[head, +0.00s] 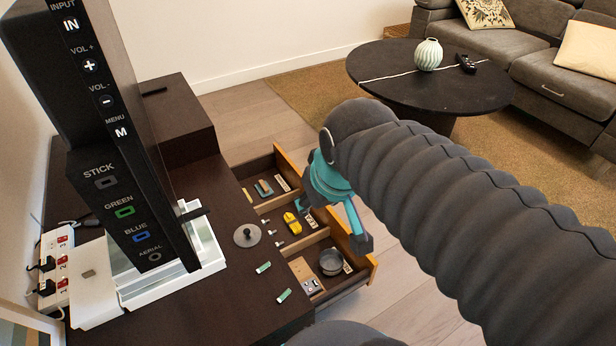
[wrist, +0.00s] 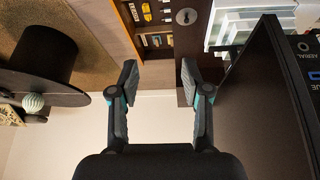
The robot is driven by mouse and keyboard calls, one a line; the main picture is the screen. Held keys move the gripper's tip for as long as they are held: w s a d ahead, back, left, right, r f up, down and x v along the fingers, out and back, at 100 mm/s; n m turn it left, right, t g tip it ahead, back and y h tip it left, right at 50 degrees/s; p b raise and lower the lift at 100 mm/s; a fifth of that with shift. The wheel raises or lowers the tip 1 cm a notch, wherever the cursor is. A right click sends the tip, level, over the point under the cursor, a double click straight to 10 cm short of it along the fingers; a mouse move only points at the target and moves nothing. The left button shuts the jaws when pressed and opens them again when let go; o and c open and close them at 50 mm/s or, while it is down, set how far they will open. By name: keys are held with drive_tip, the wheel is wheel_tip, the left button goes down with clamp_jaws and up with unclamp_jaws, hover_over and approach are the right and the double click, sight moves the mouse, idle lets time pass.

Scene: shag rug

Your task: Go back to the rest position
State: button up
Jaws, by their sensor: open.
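My gripper (wrist: 158,82) is open and empty in the wrist view, its two dark fingers spread apart with teal parts at their joints. In the head view my gripper (head: 357,222) hangs at the end of my dark ribbed arm, in front of the right side of the open drawer (head: 368,268). One teal-trimmed finger shows clearly there. The drawer holds a yellow toy-like item (head: 291,223), a round metal tin (head: 331,262) and several small pieces in compartments. My arm hides part of the drawer and floor.
A dark cabinet (head: 215,290) bears a tall black panel (head: 110,130), a metal lid (head: 247,235) and two small green-white pieces. A power strip (head: 50,275) lies at the left. A round black table (head: 430,85) with a vase (head: 428,54) and a grey sofa (head: 520,55) stand behind.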

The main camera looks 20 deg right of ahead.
drive_tip(key=s, duration=0.1)
drive_tip(key=s+m, duration=0.1)
drive_tip(key=shift+s+d+f, duration=0.15)
drive_tip(key=shift+s+d, duration=0.05)
drive_tip(key=shift+s, duration=0.2)
